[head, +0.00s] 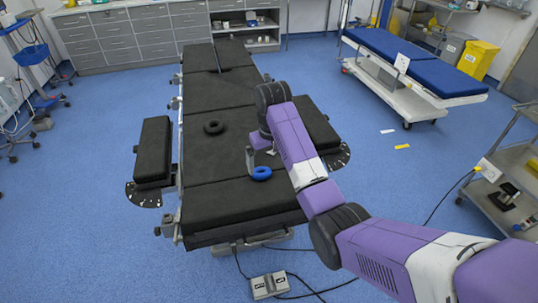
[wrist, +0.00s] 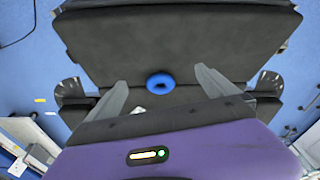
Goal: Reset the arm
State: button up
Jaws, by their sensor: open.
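My gripper (wrist: 160,77) is open, with its two fingers spread apart in the wrist view. In the head view my gripper (head: 255,150) is over the operating table (head: 207,97), partly hidden by my purple arm. A blue ring (head: 261,173) lies on the black padding near the gripper. In the wrist view the blue ring (wrist: 160,83) shows between the fingers but apart from them, below on the table. Nothing is held.
A black ring (head: 213,127) lies on the table's middle pad. A padded armrest (head: 154,150) sticks out at the left. A blue-topped trolley (head: 415,62) stands at the back right. A foot pedal (head: 270,286) with cables lies on the floor.

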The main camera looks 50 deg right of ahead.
jog(key=shift+s+a+r, duration=0.1)
jog(key=shift+s+r, duration=0.05)
jog(key=shift+r, duration=0.95)
jog(key=shift+s+r, duration=0.1)
jog(key=shift+r, duration=0.95)
